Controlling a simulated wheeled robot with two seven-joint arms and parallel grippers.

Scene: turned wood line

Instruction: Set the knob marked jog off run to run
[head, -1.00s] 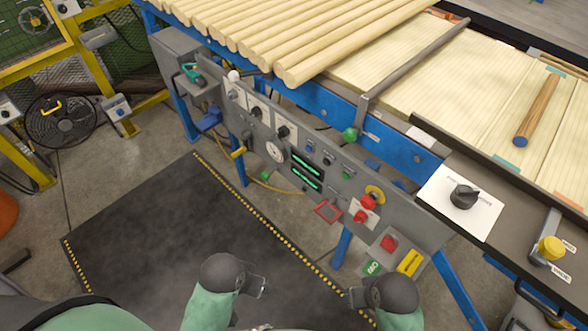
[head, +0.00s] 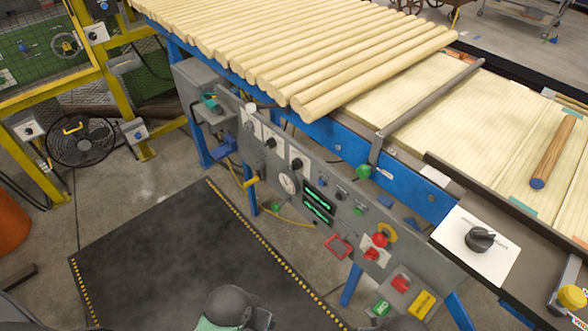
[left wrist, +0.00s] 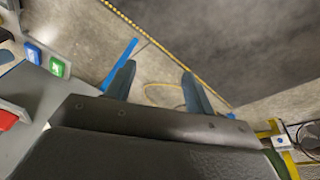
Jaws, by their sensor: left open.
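A black rotary knob (head: 480,240) sits on a white plate at the right, on the ledge beside the conveyor; its lettering is too small to read. Two smaller black knobs (head: 270,143) (head: 296,163) are on white plates on the grey control panel, their marks also unreadable. My left gripper (head: 263,319) is at the bottom edge of the head view, in front of the panel and away from all these knobs. In the left wrist view its two fingers (left wrist: 159,70) are apart with nothing between them. My right gripper is out of view.
The grey panel (head: 330,238) also carries a gauge, green displays and a red emergency button (head: 380,240). Blue and green buttons (left wrist: 57,67) show near my left gripper in its wrist view. Wooden dowels (head: 330,90) lie above. The dark floor mat (head: 170,260) is clear.

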